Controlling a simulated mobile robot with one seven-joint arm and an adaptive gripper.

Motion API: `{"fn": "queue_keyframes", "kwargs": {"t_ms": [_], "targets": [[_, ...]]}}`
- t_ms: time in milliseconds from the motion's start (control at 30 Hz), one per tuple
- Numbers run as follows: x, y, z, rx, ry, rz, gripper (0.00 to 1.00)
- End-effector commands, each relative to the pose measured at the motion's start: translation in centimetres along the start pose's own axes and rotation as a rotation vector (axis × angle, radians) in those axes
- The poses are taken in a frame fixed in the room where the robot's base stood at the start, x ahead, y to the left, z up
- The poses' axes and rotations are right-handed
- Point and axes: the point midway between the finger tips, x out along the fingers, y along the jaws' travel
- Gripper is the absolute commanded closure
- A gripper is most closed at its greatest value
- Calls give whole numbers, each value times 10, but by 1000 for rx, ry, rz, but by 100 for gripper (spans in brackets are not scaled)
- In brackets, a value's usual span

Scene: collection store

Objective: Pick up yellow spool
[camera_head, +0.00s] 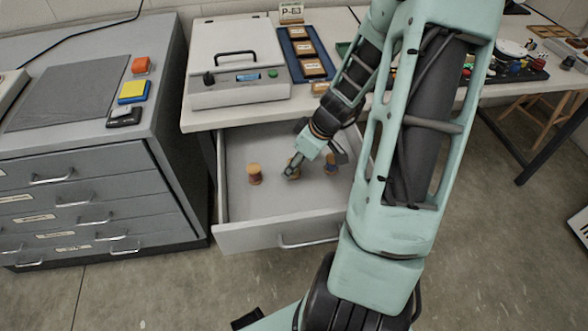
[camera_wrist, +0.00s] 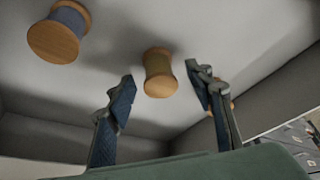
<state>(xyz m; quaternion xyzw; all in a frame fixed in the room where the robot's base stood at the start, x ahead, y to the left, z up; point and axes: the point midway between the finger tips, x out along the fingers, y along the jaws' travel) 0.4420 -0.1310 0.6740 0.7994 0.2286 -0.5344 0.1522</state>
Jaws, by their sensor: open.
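The yellow spool (camera_wrist: 158,68) has wooden ends and dull yellow thread. In the wrist view it shows between the two fingertips of my gripper (camera_wrist: 160,80), slightly beyond them, with a visible gap on each side. The fingers are open and nothing is held. In the head view the yellow spool (camera_head: 296,161) stands in the open drawer and is partly hidden by my gripper (camera_head: 306,166). I cannot tell the exact height of the fingers above it.
A blue-purple spool (camera_wrist: 60,32) is at the wrist view's upper left; it also shows in the head view (camera_head: 331,166). A dark-reddish spool (camera_head: 255,174) stands left in the drawer (camera_head: 236,205). The drawer walls surround my gripper. A grey machine (camera_head: 236,75) sits on the table above.

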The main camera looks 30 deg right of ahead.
Motion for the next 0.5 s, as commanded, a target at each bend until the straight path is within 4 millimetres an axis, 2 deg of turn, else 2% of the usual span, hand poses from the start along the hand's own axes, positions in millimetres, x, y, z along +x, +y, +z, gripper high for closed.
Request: {"fn": "queue_keyframes", "kwargs": {"t_ms": [100,367,500], "targets": [[13,0,1,0,0,-1,52],[14,0,0,1,0,1,52],[14,0,0,0,0,1,65]]}}
